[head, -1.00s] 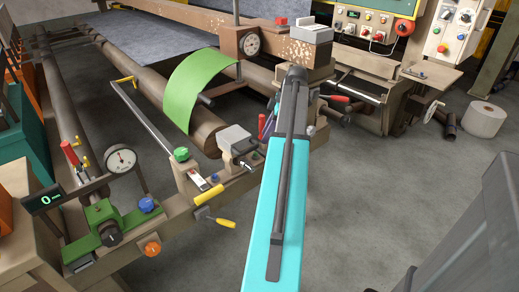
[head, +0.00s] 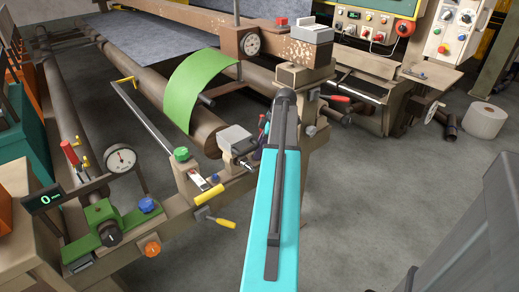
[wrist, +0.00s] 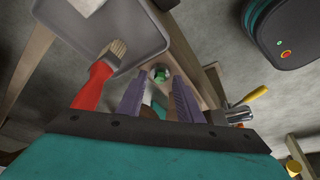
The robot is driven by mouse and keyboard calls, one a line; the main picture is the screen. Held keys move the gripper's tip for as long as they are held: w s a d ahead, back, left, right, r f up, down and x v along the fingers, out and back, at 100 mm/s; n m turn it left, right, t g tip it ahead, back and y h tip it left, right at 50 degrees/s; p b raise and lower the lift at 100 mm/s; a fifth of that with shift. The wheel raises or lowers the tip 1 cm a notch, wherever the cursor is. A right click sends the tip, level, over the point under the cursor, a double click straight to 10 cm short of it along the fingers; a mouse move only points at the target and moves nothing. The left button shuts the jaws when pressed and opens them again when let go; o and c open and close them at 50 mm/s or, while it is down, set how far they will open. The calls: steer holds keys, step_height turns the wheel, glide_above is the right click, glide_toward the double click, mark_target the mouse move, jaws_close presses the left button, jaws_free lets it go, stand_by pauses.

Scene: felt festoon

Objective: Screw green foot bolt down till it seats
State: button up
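A green bolt head (wrist: 160,73) shows in the wrist view, beyond and between my fingertips, on a beige surface. My gripper (wrist: 155,86) has two purple fingers spread apart, with a clear gap and nothing held between them. In the head view my turquoise arm hides most of the gripper; a bit of purple shows at the arm's left edge. A green knob (head: 181,154) stands on a beige block on the frame there; I cannot tell whether it is the same bolt.
A grey tray (wrist: 150,50) and a red-handled brush (wrist: 97,80) lie close left of my fingers in the wrist view. A yellow handle (wrist: 256,94) is to the right. In the head view a dial gauge (head: 121,159) stands left.

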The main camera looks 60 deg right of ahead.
jaws_close()
steer(key=shift+s+a+m+h+p, duration=0.15)
steer(key=shift+m+h+p, duration=0.3)
steer(key=shift+m, duration=1.15)
jaws_free()
steer(key=shift+r, duration=0.15)
